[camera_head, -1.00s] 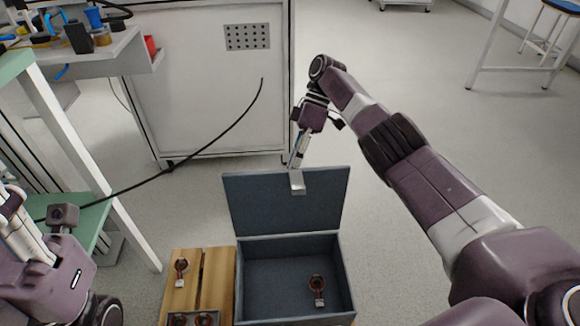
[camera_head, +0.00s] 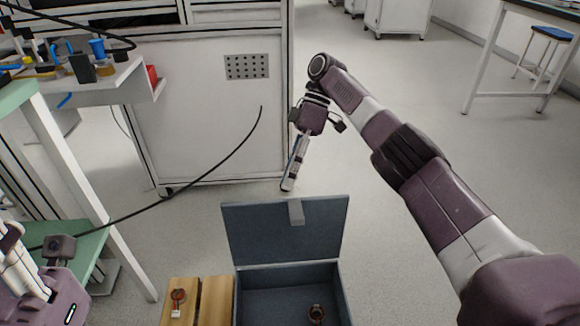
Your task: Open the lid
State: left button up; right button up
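A dark blue-grey box (camera_head: 346,296) stands at the bottom centre. Its lid (camera_head: 256,232) is raised upright at the back, with a light metal tab (camera_head: 296,211) at the top edge. My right gripper (camera_head: 288,186) points down behind the lid, a little above and left of the tab, apart from it in the picture. Its fingers look close together, but the view is too small to tell whether they are open or shut.
A white cabinet (camera_head: 215,120) is behind. A table with a green shelf (camera_head: 85,240) is at left. Floor right of the box is clear.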

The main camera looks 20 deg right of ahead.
jog(key=shift+r, duration=1.45)
